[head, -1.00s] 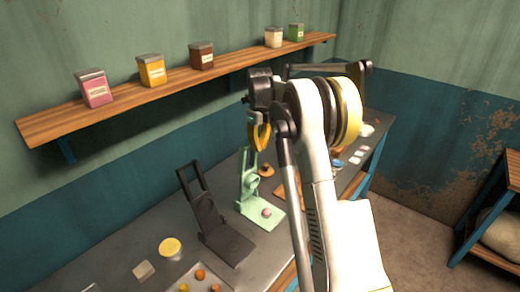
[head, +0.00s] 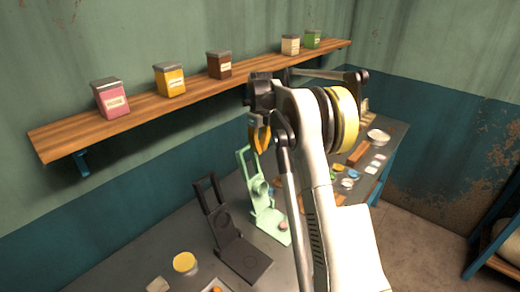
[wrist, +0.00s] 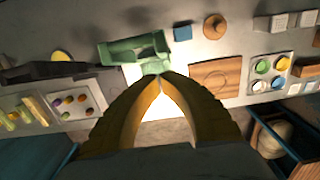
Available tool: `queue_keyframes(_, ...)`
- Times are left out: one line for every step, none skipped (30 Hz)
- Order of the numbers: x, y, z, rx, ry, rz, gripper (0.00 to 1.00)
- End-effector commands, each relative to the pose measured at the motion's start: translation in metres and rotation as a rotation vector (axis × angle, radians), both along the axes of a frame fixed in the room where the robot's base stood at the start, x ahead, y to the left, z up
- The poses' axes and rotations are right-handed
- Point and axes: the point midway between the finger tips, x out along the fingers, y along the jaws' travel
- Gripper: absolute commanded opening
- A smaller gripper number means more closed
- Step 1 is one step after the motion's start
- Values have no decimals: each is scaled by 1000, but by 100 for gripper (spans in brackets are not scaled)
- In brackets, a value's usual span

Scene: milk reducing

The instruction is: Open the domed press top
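A pale green press (head: 268,218) stands on the grey workbench with its upright, hinged part raised at the back and a small pinkish round piece (head: 283,226) on its base. A black press (head: 230,238) stands to its left, its frame also raised. I cannot tell for sure which one has the domed top. My gripper (head: 260,150) is above the bench, over the green press in the picture and apart from it. In the wrist view its yellow fingers (wrist: 162,77) meet at the tips with nothing between them; the green press (wrist: 135,52) lies just beyond them.
A wooden shelf (head: 150,112) with several labelled jars runs along the wall above the bench. A yellow-topped jar (head: 185,262) stands left of the black press. A wooden board (wrist: 213,79), a blue block (wrist: 182,32) and a tray of coloured discs (wrist: 270,72) lie right of the green press.

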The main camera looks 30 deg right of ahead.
Motion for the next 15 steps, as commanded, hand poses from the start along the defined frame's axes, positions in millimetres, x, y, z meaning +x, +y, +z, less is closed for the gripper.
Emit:
queue_keyframes(0, 0, 0, 0, 0, 0, 0)
queue_keyframes(0, 0, 0, 0, 0, 0, 0)
queue_keyframes(0, 0, 0, 0, 0, 0, 0)
queue_keyframes(0, 0, 0, 0, 0, 0, 0)
queue_keyframes(0, 0, 0, 0, 0, 0, 0)
queue_keyframes(0, 0, 1, 0, 0, 0, 0)
queue_keyframes(0, 0, 3, 0, 0, 0, 0)
queue_keyframes(0, 0, 5, 0, 0, 0, 0)
queue_keyframes(0, 0, 9, 0, 0, 0, 0)
queue_keyframes(0, 0, 13, 0, 0, 0, 0)
queue_keyframes(0, 0, 18, 0, 0, 0, 0)
queue_keyframes(0, 0, 26, 0, 0, 0, 0)
queue_keyframes(0, 0, 32, 0, 0, 0, 0)
queue_keyframes(0, 0, 39, 0, 0, 0, 0)
queue_keyframes(-1, 0, 49, 0, 0, 0, 0)
